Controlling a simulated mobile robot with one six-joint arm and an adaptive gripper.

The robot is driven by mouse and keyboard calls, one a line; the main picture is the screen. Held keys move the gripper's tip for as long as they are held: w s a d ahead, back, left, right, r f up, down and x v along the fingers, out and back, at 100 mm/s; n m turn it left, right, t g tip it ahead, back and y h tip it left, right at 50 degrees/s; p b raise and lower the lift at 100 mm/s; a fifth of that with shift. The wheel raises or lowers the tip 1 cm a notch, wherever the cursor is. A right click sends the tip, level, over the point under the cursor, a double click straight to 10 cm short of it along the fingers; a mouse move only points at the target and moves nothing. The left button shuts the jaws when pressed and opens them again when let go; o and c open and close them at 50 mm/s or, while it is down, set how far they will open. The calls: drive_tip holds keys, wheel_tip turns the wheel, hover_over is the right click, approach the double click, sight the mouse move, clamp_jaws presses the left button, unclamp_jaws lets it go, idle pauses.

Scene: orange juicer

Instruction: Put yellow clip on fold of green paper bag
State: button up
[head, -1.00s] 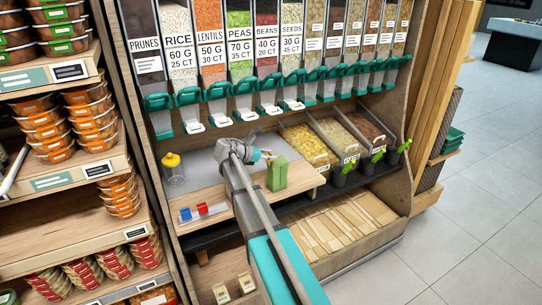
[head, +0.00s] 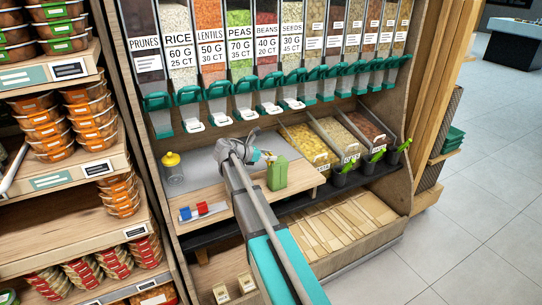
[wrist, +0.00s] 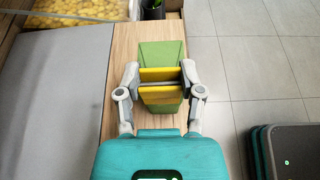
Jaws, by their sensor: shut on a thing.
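The green paper bag (head: 277,177) stands upright on the wooden board, just right of my gripper (head: 264,156). In the wrist view, the bag (wrist: 162,52) lies between and beyond my gripper's fingers (wrist: 160,82). My gripper is shut on the yellow clip (wrist: 160,75), which shows as two parallel yellow bars between the fingers. Green shows between the bars and around them, so the clip is at the bag's top. Whether it grips the fold cannot be told. In the head view the clip is hidden or too small to make out.
A blue clip (head: 185,214) and a red clip (head: 203,208) lie at the board's (head: 225,203) front left. A jar with a yellow lid (head: 172,167) stands at the back left. Open food bins (head: 307,147) are to the right, with dispensers above.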

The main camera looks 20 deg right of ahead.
drive_tip(key=o, duration=0.8)
drive_tip(key=shift+r, duration=0.1)
